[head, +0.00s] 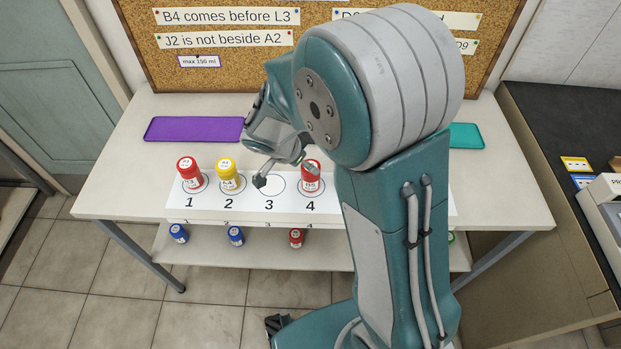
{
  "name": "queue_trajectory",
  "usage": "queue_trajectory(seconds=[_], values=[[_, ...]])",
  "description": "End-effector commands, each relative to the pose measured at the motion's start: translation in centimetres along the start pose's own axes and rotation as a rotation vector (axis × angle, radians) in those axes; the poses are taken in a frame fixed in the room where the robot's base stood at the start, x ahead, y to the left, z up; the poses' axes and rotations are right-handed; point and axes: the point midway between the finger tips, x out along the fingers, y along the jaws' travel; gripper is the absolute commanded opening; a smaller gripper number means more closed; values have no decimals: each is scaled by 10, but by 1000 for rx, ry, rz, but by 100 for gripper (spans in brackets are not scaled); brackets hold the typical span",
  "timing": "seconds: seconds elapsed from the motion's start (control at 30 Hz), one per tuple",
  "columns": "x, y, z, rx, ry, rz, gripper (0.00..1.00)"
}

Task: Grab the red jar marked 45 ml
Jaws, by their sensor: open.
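A red jar (188,175) with a white label stands on place 1 of the white numbered strip. Another red jar (310,184) stands on place 4, its top partly covered by a finger of my gripper in this view. A third red jar (296,238) is on the lower shelf. I cannot read a 45 ml mark on any of them. My gripper (286,175) is open and appears empty above the strip, between places 3 and 4. I cannot tell whether it touches the place 4 jar.
A yellow jar (227,176) stands on place 2; the circle at place 3 shows no jar. Blue jars (236,236) are on the lower shelf. A purple tray (194,129) and a teal tray (467,136) lie behind. My arm hides the strip's right part.

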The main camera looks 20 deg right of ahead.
Motion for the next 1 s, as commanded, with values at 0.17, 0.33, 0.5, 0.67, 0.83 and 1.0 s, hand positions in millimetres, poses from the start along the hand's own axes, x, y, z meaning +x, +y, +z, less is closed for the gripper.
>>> queue_trajectory(seconds=[0.17,0.33,0.5,0.67,0.83,1.0], values=[[17,3,0,0,-1,4,100],[44,6,1,0,-2,4,100],[56,5,1,-1,-1,0,100],[56,5,1,0,-1,-1,100],[56,5,1,0,-1,-1,42],[56,5,2,-1,-2,0,18]])
